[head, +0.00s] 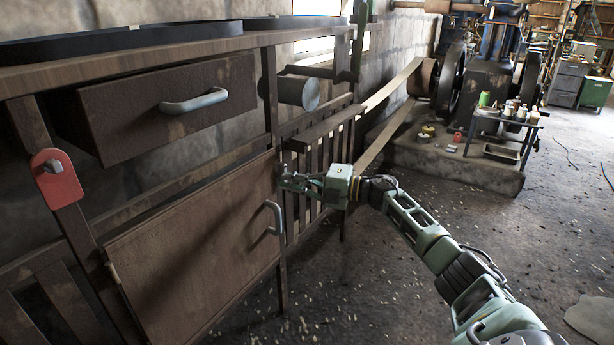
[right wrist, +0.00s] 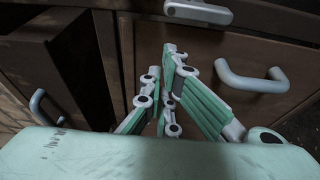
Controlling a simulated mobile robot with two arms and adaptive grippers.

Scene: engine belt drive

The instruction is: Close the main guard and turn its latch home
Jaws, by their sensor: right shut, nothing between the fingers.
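The brown main guard (head: 200,250) is a wooden panel low on the bench front, with a grey handle (head: 274,218) near its right edge. It appears to lie flush, or nearly so, with its frame; a small gap cannot be ruled out. My right gripper (head: 288,180) is at its upper right corner, in front of the post. In the right wrist view its fingers (right wrist: 172,60) are shut and empty, just below a grey latch bar (right wrist: 198,12). Contact with the bar cannot be told. The guard handle (right wrist: 250,82) is right of the fingers. My left gripper is not in view.
A drawer (head: 150,108) stands partly out above the guard. A red plate with a grey knob (head: 58,178) is on the left post. A grey cylinder with a crank (head: 300,90) sticks out at the right bench end. The floor (head: 360,285) in front is clear.

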